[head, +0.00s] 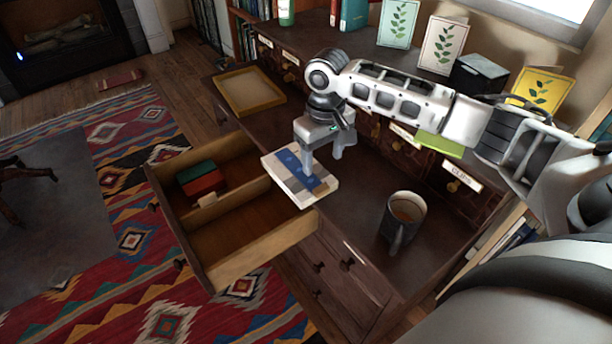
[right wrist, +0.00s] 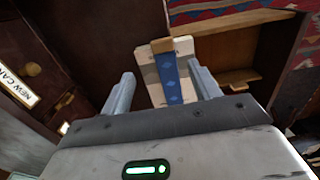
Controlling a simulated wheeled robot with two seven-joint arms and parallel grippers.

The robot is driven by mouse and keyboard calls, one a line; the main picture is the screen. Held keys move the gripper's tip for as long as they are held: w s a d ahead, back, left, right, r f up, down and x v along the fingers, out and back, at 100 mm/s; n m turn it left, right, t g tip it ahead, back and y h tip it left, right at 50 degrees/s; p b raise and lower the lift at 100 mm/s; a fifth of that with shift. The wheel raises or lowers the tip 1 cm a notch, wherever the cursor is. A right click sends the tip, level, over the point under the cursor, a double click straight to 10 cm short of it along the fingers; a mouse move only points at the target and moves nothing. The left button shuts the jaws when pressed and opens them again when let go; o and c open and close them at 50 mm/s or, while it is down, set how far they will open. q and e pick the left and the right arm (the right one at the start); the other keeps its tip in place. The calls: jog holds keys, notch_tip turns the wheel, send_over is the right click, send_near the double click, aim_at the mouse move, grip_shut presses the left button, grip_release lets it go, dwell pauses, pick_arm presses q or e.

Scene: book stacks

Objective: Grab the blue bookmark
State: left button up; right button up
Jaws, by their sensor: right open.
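In the right wrist view the bookmark (right wrist: 171,82) is a blue strip with lighter marks and a tan end, running lengthwise over the book (right wrist: 150,76). My right gripper (head: 322,164) is over the book with its fingers apart. In the right wrist view the bookmark lies between the two fingers of the gripper (right wrist: 162,78), with space on both sides. One finger hides part of it in the head view. I cannot tell the height gap. My left gripper is not in view.
An open drawer (head: 235,267) with a divider holds red and green blocks (head: 200,178). A dark mug (head: 402,222) stands on the desk right of the book. A wooden tray (head: 249,91) lies behind. Cards and a black box (head: 478,76) stand on the upper shelf.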

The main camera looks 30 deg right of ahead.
aim_at(319, 186)
jog(key=f, duration=0.7)
jog(key=shift+w+a+f, duration=0.1)
jog(key=shift+a+f, duration=0.2)
jog(key=shift+f, duration=0.1)
jog(key=c, duration=1.1)
